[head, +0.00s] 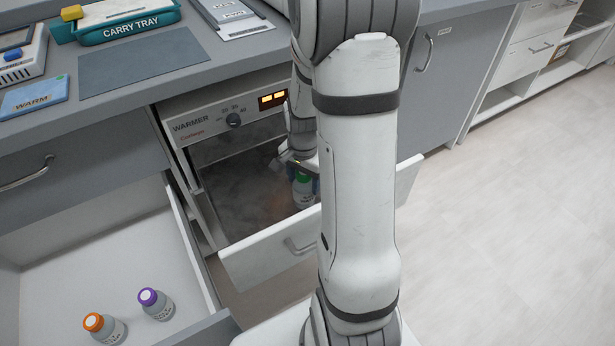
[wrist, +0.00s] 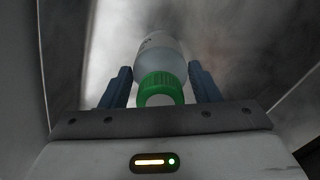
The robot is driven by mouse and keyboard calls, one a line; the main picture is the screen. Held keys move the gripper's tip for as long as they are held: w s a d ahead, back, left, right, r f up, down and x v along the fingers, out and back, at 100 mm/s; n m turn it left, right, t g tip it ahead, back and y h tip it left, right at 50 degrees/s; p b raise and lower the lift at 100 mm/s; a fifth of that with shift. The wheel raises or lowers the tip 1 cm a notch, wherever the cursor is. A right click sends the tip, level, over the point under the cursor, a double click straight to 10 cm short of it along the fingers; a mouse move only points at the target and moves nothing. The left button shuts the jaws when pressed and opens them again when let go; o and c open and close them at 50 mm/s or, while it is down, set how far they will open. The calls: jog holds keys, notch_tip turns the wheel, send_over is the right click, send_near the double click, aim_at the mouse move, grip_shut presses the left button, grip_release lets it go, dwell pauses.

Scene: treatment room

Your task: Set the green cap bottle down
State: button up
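The green cap bottle (head: 303,188) is inside the pulled-out warmer drawer (head: 270,262), near its right side. It looks upright in the head view, partly hidden by my arm. Whether its base touches the drawer floor cannot be seen. In the wrist view its green cap (wrist: 160,88) and pale body lie between the two blue fingers of my gripper (wrist: 161,78). The fingertips appear to meet the bottle's sides, with small gaps beside the narrower cap. In the head view my gripper (head: 302,172) reaches down into the drawer.
The warmer (head: 205,122) has a lit display above the drawer. An open drawer (head: 85,245) at the lower left holds an orange-capped bottle (head: 104,327) and a purple-capped bottle (head: 156,304). A carry tray (head: 130,27) stands on the counter. Floor at the right is clear.

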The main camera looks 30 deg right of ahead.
jog(key=o, duration=0.4)
jog(key=shift+c, duration=0.2)
notch_tip(320, 180, up, 12)
jog(key=p, duration=0.3)
jog(key=shift+r+p, duration=0.2)
jog(key=shift+p, duration=0.2)
jog(key=s+a+r+n+t, duration=0.1)
jog(key=s+a+r+n, duration=0.5)
jog(key=s+a+n, duration=0.5)
jog(key=shift+s+r+n, duration=0.35)
jog(key=shift+s+n, duration=0.25)
